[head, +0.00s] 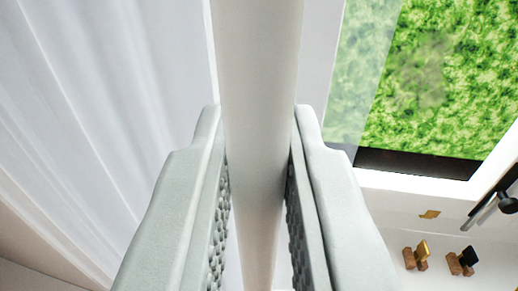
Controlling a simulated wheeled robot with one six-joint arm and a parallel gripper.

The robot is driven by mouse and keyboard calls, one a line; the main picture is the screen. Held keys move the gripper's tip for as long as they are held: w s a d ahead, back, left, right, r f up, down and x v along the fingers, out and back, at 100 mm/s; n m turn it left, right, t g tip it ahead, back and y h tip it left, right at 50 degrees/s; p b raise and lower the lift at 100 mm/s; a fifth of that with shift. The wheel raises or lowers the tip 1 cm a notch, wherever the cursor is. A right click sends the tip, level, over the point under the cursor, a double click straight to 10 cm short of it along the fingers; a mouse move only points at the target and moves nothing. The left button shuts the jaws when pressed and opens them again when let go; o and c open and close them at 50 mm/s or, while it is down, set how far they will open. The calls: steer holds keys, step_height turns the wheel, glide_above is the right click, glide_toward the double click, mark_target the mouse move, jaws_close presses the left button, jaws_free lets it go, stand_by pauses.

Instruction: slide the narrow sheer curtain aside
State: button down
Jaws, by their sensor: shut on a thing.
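A white sheer curtain (75,120) hangs in soft folds across the left of the head view. A smooth pale round bar (258,50) runs from the top edge to the bottom edge, just right of the curtain. My gripper (258,120) is shut on this bar, with one textured finger on each side of it. I cannot tell how the bar joins the curtain, and both its ends are out of view.
A window (430,80) with green foliage behind it is at the upper right, above a white sill. Below it are a black fitting (507,203), a small gold piece (429,214) and two wooden pegs (415,256) on a pale wall.

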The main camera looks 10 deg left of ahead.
mark_target(87, 89)
steer(key=a, duration=0.9)
steer(key=shift+w+a, duration=0.1)
steer(key=shift+w, duration=0.05)
steer(key=c, duration=1.5)
jaws_free()
steer(key=s+d, duration=0.1)
steer(key=s, duration=0.4)
steer(key=s+d, duration=0.1)
steer(key=s, duration=1.1)
steer(key=shift+s+d, duration=0.1)
steer(key=shift+d, duration=0.3)
